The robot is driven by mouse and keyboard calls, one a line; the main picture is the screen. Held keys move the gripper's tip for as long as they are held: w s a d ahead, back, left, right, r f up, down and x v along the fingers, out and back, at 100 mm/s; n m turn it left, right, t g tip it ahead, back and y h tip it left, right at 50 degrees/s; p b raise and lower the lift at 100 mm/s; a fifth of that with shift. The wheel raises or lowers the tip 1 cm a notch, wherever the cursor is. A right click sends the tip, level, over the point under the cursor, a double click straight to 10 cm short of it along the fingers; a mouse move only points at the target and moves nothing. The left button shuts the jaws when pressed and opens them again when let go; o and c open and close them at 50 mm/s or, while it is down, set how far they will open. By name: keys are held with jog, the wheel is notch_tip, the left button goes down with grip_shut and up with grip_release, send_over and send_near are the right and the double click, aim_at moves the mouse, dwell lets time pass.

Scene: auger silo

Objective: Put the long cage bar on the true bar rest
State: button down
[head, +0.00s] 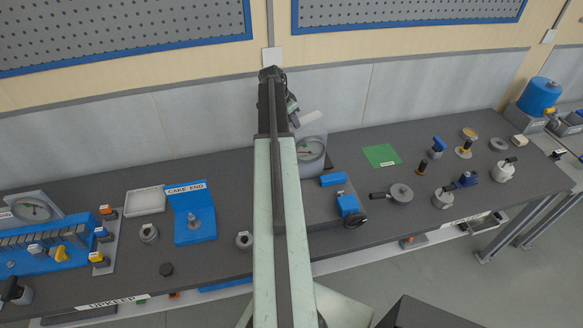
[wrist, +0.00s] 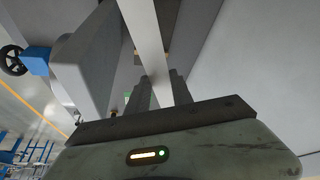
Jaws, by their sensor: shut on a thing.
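In the wrist view my gripper (wrist: 161,80) is shut on a long, flat, pale bar (wrist: 146,28), which I take as the long cage bar. It runs from between the fingers up past the top edge. In the head view my arm reaches over the bench to the back wall and hides the fingers. A short pale piece (head: 309,118) shows right of the arm's end, above the bench; it may be the bar's end. I cannot pick out the true bar rest for certain in either view.
A green mat (head: 382,155) lies further right. The "CAKE END" stand (head: 195,228) is left.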

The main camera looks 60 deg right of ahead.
notch_tip(320, 180, down, 12)
jog(key=w+b, duration=0.2)
jog(key=b, duration=0.7)
jog(key=shift+r+b, duration=0.25)
jog(key=shift+b, duration=0.05)
jog(key=shift+s+a+f, duration=0.1)
jog(key=shift+s, duration=0.05)
notch_tip(320, 180, down, 10)
jog(key=b, duration=1)
jog(key=c, duration=1.1)
grip_release()
